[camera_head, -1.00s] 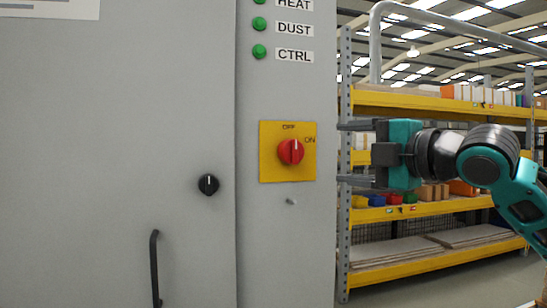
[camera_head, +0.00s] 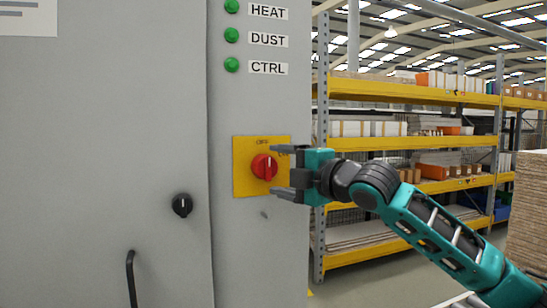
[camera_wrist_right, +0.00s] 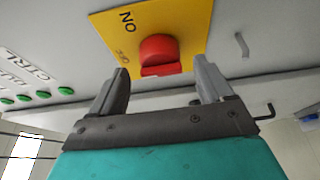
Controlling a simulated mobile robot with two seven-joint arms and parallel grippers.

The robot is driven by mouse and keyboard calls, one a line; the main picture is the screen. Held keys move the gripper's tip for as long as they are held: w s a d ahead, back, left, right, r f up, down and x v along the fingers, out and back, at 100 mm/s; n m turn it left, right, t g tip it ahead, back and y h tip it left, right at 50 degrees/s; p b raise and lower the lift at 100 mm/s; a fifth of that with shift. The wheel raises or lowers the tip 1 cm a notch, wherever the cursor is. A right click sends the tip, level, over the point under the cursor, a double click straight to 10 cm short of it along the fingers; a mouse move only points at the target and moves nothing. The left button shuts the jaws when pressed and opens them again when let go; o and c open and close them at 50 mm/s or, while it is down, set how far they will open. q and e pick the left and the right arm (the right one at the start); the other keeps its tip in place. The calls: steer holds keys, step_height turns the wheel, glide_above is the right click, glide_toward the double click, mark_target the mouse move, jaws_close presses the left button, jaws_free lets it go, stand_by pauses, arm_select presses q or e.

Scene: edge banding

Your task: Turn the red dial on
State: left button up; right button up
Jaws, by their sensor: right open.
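The red dial (camera_head: 264,167) sits on a yellow plate (camera_head: 243,186) on the grey cabinet front. Its white mark points up toward OFF. My right gripper (camera_head: 277,171) is open, and in the head view its fingers reach over the right part of the plate, one above and one below the dial's height. In the right wrist view, the red dial (camera_wrist_right: 158,54) lies ahead of the open right gripper (camera_wrist_right: 164,80), between the lines of its two fingers and apart from them. The ON label is partly hidden by a finger in the head view. My left gripper is not in view.
A black knob (camera_head: 182,204) and a black handle (camera_head: 131,278) are on the cabinet at left. Green lamps (camera_head: 232,36) are above the plate. Yellow shelving (camera_head: 400,91) stands behind at right. A small grey latch (camera_wrist_right: 242,45) is near the plate.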

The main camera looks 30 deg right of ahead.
mark_target(266, 167)
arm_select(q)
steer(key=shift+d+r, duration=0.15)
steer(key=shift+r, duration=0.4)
arm_select(e)
steer(key=shift+w+a, duration=0.15)
steer(key=shift+w, duration=0.55)
steer(key=shift+w+a, duration=0.1)
steer(key=shift+w, duration=0.55)
steer(key=c, duration=1)
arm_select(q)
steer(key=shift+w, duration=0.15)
